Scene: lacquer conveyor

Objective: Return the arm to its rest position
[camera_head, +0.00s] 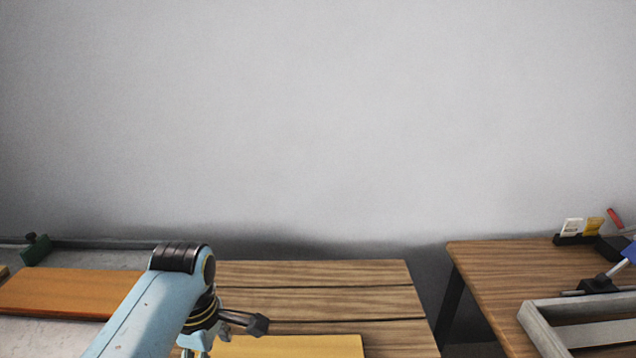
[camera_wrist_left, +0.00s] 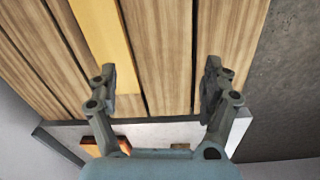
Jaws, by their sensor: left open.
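My left arm comes in from the lower left of the head view, in light blue. Its gripper (camera_head: 258,325) is partly hidden behind the arm's end, above the slatted wooden table. In the left wrist view the two dark fingers (camera_wrist_left: 160,80) stand wide apart, with nothing between them. Wooden slats (camera_wrist_left: 162,50) lie beyond the fingers, and a yellow board (camera_wrist_left: 100,35) lies on the slats. My right gripper is not in view.
An orange-brown board (camera_head: 60,293) lies on the grey conveyor (camera_head: 105,258) at left. The yellow board also shows in the head view (camera_head: 290,347). At right, a wooden table (camera_head: 500,265) holds a grey frame (camera_head: 545,335), a blue-and-black tool (camera_head: 598,284) and a small holder (camera_head: 572,239). A gap separates the tables.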

